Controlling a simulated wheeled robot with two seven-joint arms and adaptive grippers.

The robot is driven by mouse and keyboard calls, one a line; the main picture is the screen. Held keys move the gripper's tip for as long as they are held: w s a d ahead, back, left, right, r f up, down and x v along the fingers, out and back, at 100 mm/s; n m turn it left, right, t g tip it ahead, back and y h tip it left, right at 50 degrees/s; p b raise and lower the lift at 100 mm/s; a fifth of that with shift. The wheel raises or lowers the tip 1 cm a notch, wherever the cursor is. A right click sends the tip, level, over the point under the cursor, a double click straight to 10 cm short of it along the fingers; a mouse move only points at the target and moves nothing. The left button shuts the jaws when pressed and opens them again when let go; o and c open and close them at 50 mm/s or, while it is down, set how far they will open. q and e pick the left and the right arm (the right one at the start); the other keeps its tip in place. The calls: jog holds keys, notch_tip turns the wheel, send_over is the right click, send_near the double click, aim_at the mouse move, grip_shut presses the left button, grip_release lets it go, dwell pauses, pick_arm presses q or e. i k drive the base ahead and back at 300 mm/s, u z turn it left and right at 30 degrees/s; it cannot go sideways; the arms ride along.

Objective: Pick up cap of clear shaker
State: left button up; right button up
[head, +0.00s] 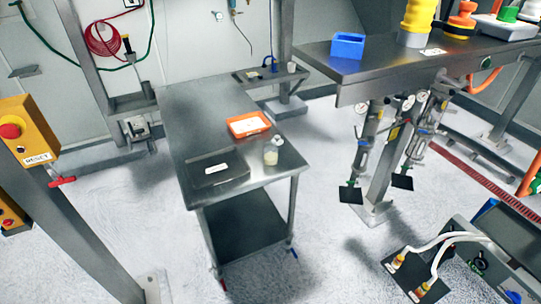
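A clear shaker (271,157) stands upright near the right edge of the steel cart's top. It looks like a small see-through jar with pale content. A small white piece, which looks like its cap (278,141), shows just behind and above the jar. At this size I cannot tell whether it sits on the jar or lies on the tabletop behind it. Neither of my grippers shows in the head view.
The steel cart (190,130) also bears an orange tray (248,125) and a dark flat tray (222,176) with a white label. Its far end is bare. A steel bench (380,62) with a blue bin (347,46) stands right. A yellow reset box (22,132) is left.

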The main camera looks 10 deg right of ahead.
aim_at(277, 140)
jog(key=u, duration=0.05)
jog(key=i, duration=0.85)
jog(key=z, duration=0.15)
